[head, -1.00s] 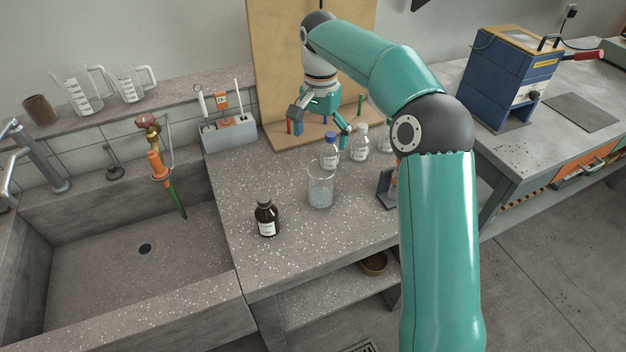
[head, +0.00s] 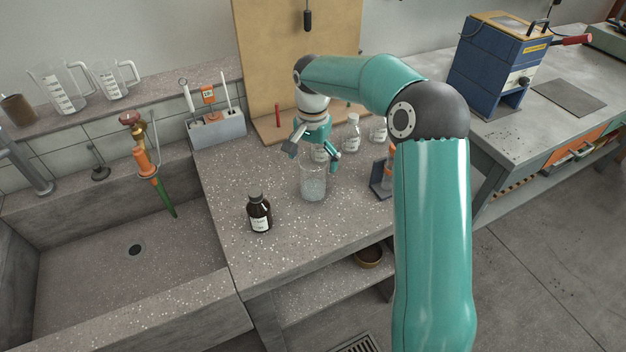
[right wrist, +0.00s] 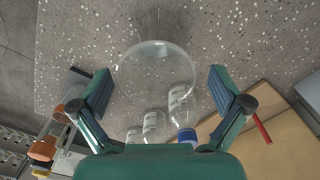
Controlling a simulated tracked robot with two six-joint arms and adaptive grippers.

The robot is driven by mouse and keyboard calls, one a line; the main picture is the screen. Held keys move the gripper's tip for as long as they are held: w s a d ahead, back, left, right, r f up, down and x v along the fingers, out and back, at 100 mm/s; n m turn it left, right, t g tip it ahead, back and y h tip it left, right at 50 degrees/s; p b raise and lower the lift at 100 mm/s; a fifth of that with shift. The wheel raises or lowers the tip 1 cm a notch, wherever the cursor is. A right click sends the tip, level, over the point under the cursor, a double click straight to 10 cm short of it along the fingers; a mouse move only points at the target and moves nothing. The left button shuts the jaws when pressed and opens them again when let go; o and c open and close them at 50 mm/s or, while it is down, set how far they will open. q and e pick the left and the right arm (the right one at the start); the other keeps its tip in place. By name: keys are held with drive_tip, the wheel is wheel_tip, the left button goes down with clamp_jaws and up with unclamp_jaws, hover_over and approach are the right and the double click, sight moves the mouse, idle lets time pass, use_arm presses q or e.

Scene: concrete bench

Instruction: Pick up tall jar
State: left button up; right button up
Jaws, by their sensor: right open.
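The tall jar is a clear, open glass vessel (head: 313,185) standing upright on the speckled bench top. My right gripper (head: 311,160) is open just above and behind it, its fingers spread to either side of the jar's top. In the right wrist view, the jar's round rim (right wrist: 150,44) shows between the two open fingers (right wrist: 161,88), and nothing is gripped. I cannot tell whether a finger touches the glass. My left gripper is not in view.
A dark bottle (head: 259,215) stands left of the jar. Labelled clear bottles (head: 351,138) stand close behind, one partly hidden by my gripper. A dark stand (head: 381,180) is to the right. The sink (head: 100,265) lies left; the bench front is clear.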

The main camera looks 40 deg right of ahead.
drive_tip(key=f, duration=0.4)
drive_tip(key=shift+s+a+f, duration=0.2)
drive_tip(key=shift+f, duration=0.05)
drive_tip(key=c, duration=1.3)
